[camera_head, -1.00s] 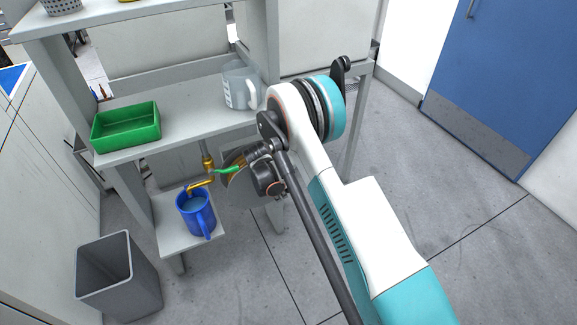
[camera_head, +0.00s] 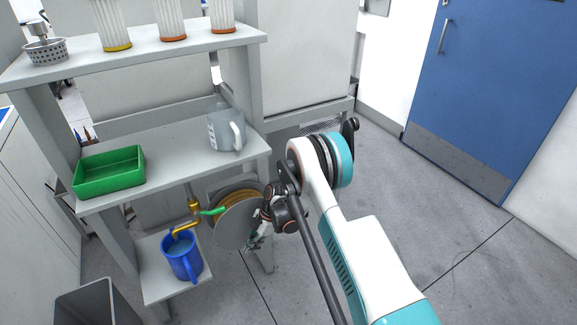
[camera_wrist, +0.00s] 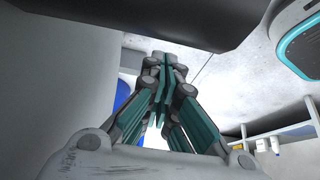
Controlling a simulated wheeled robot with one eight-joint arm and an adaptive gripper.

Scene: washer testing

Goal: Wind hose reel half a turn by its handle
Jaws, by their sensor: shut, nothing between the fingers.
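The hose reel (camera_head: 236,226) stands below the bench's middle shelf in the head view. It has a grey round side plate, with yellow-brown coiled hose (camera_head: 229,203) behind it. My gripper (camera_head: 253,243) is in front of the plate's lower right part, pointing down and left. I cannot tell whether it touches the plate. In the wrist view, the gripper's fingers (camera_wrist: 163,68) are closed together with nothing held. I cannot make out the reel's handle; my gripper and wrist cover part of the plate's right side.
A brass tap (camera_head: 193,208) with a green part sits left of the reel, above a blue mug (camera_head: 182,257) on a low shelf. A green tray (camera_head: 109,171) and a grey jug (camera_head: 226,130) stand on the middle shelf. A grey bin (camera_head: 98,304) stands lower left. Floor right of my arm is clear.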

